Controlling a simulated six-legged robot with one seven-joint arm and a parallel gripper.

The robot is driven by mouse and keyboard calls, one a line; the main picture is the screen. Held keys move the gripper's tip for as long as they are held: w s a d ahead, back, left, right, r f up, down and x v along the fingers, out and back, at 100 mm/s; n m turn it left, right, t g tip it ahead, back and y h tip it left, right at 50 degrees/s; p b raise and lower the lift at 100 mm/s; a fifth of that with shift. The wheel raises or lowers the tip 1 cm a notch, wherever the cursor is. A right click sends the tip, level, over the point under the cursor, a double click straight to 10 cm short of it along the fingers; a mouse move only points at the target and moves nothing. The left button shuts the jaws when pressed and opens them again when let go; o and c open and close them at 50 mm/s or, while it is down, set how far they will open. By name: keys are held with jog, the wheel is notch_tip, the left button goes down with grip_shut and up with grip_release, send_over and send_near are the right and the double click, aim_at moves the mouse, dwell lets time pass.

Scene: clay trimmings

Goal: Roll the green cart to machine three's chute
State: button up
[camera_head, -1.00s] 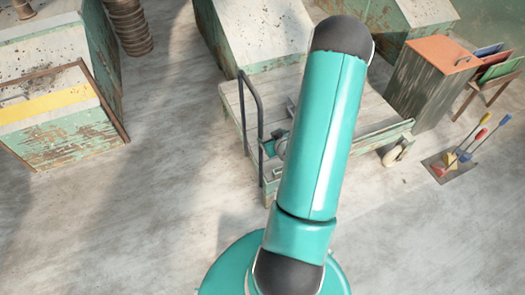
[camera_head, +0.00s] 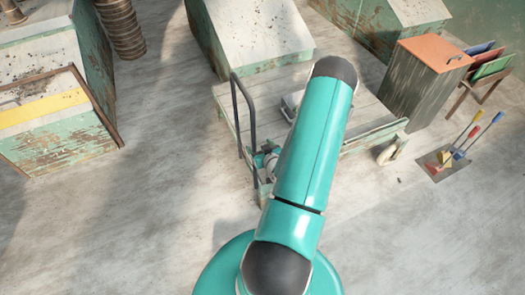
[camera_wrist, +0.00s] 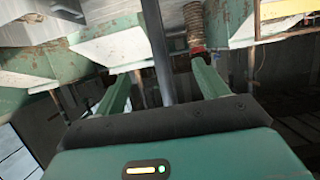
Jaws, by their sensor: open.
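The cart (camera_head: 372,108) is a flat trolley with a pale plank deck and worn green edges, standing mid-floor. Its dark tubular handle (camera_head: 234,100) rises at the deck's left end. My gripper (camera_head: 258,160) is beside the handle's near upright, low down and partly hidden by my arm. In the wrist view, the green fingers of my gripper (camera_wrist: 160,70) are spread apart, with a dark upright bar (camera_wrist: 157,35) standing between them. I cannot tell whether they touch it. Green and white machines stand around; I see no number marking machine three or its chute.
A machine with a yellow stripe (camera_head: 45,110) stands at left. Another machine (camera_head: 255,35) stands close behind the cart. A wooden cabinet with an orange top (camera_head: 425,78) and a floor tray of tools (camera_head: 440,165) are at right. The near floor is clear.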

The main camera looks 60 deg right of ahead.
aim_at(254, 141)
jog(key=shift+x, duration=3.35)
grip_shut()
jog(key=shift+w+a, duration=0.1)
jog(key=shift+a, duration=0.05)
